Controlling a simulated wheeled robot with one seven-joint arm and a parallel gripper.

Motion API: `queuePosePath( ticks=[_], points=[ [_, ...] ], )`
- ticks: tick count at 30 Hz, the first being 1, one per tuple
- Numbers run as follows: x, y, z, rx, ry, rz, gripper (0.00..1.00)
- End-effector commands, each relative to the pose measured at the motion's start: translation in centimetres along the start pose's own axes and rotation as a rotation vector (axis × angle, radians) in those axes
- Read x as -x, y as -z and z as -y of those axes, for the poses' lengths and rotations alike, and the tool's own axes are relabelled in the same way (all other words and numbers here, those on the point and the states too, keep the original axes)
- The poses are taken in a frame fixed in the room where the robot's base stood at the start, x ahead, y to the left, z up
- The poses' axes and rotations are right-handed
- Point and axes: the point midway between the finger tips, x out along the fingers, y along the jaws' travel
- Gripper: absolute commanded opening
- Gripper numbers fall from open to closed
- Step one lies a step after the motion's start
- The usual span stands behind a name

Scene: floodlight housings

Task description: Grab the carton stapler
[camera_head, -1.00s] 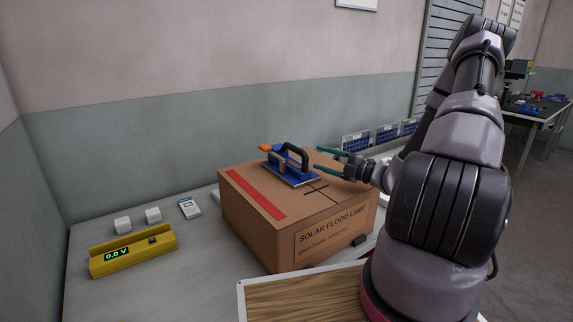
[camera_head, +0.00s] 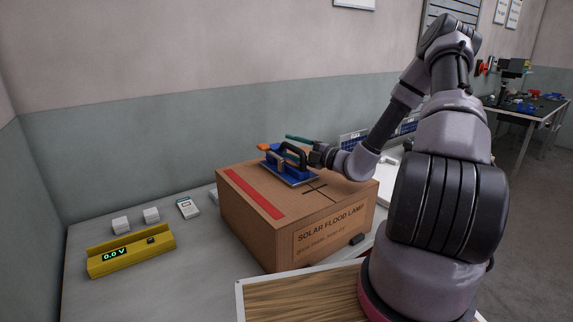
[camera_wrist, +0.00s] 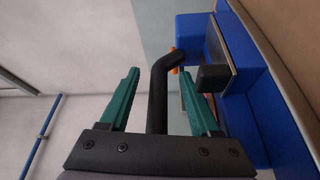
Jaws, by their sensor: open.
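The carton stapler (camera_head: 286,168) is blue with a black handle and an orange end, and it stands on top of the cardboard carton (camera_head: 255,228). In the wrist view its blue body (camera_wrist: 271,95) fills the right side, and its black handle (camera_wrist: 157,95) runs up between my two green fingers. My gripper (camera_head: 290,146) is open at the handle from the right. It shows in the wrist view (camera_wrist: 163,90) with one finger on each side of the handle and clear gaps. The near finger is largely hidden in the head view.
A wood-topped, white-edged tray (camera_head: 305,297) is in front of the carton. The wall is close behind.

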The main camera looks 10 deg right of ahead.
Motion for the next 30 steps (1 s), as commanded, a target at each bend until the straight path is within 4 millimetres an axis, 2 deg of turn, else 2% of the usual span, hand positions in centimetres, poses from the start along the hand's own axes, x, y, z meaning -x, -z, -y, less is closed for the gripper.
queuePosePath(
  ticks=[4,9,30],
  points=[
    [0.02,-0.01,0.01,0.000,0.000,0.000,0.64],
    [0.04,-0.02,0.01,0.000,0.000,0.000,0.00],
    [0.02,-0.04,-0.04,0.001,-0.001,0.000,0.00]
  ],
)
